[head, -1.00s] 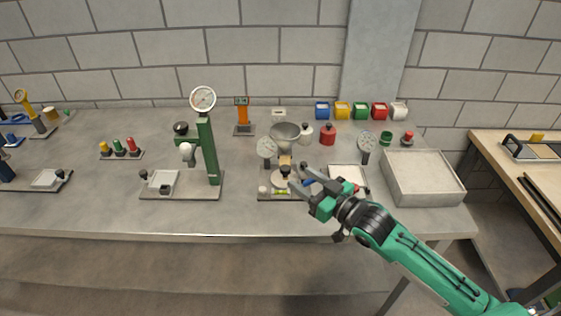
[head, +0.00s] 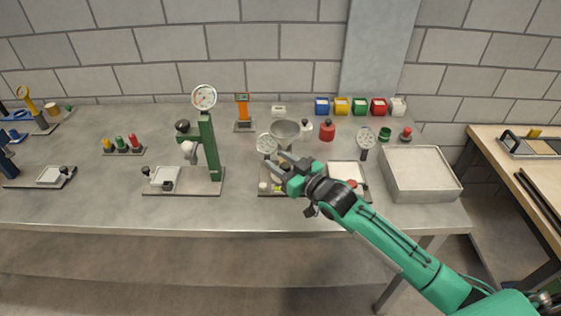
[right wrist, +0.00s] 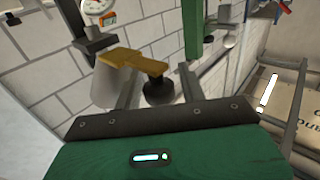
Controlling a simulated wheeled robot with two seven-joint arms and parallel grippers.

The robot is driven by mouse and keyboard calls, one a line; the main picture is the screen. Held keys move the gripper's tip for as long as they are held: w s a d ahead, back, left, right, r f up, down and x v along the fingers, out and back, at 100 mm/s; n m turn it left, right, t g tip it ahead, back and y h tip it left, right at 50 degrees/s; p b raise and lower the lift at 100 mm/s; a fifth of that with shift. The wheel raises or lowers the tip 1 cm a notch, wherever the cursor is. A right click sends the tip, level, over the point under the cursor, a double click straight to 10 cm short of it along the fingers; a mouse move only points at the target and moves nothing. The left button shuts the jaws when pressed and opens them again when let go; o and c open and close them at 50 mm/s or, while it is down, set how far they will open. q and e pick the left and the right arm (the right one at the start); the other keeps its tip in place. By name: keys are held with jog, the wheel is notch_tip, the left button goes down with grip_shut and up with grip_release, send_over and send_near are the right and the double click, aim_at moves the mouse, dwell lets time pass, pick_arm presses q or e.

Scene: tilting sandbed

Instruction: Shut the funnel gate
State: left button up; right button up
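The grey metal funnel (head: 285,128) stands on a stand at the middle of the bench. In the right wrist view, a brass-coloured gate plate (right wrist: 132,58) with a dark round knob (right wrist: 159,91) shows near a grey cone that looks like the funnel (right wrist: 104,86). My right gripper (head: 279,164) is just below the funnel and in front of its stand, hiding much of the gate in the head view. Its fingers (right wrist: 157,88) are apart, with the knob showing between them; I cannot tell whether they touch it. My left gripper is not in view.
A green press stand (head: 210,150) is further left. A grey sand tray (head: 421,193) sits at the right. The front bench strip is clear.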

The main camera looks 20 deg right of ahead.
grip_shut()
jog(key=shift+w+d, duration=0.2)
jog(key=shift+w, duration=0.45)
jog(key=shift+w+d, duration=0.2)
jog(key=shift+w, duration=0.45)
jog(key=shift+o, duration=1.3)
grip_release()
jog(key=shift+s, duration=0.1)
